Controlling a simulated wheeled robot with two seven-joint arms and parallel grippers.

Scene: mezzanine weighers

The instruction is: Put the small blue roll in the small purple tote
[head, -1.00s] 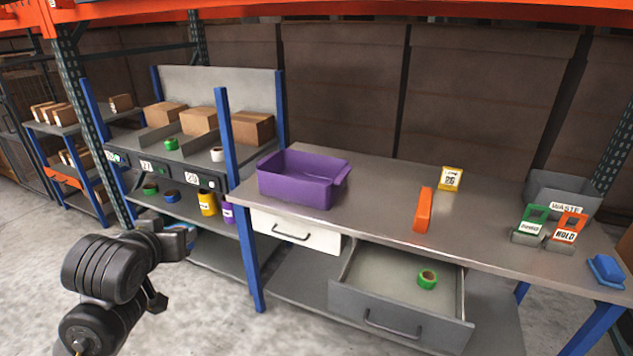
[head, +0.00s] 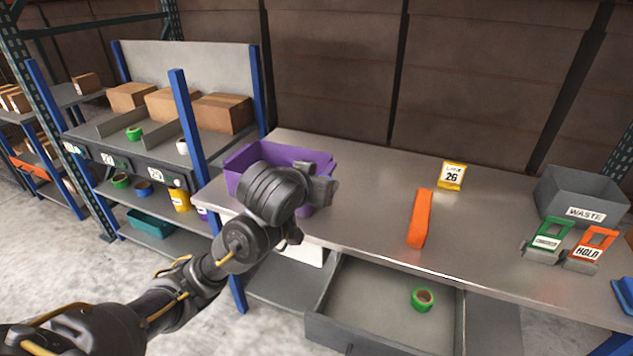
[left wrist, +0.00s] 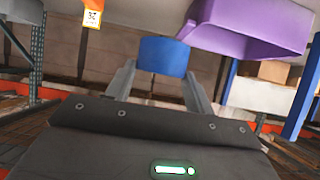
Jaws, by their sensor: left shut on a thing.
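The purple tote (head: 240,160) stands at the left end of the steel bench. My left arm and gripper (head: 322,188) are in front of it in the head view and cover much of its front and right side. In the left wrist view the left gripper (left wrist: 162,80) is shut on a small blue roll (left wrist: 163,57), held at the fingertips. The held roll is hidden in the head view. My right gripper is not in view.
An orange block (head: 420,218) and a yellow card (head: 451,176) stand on the bench. An open drawer (head: 385,335) below holds a green roll (head: 422,299). A grey waste bin (head: 578,195) is at the right. Another blue roll (head: 143,188) sits on the left shelf.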

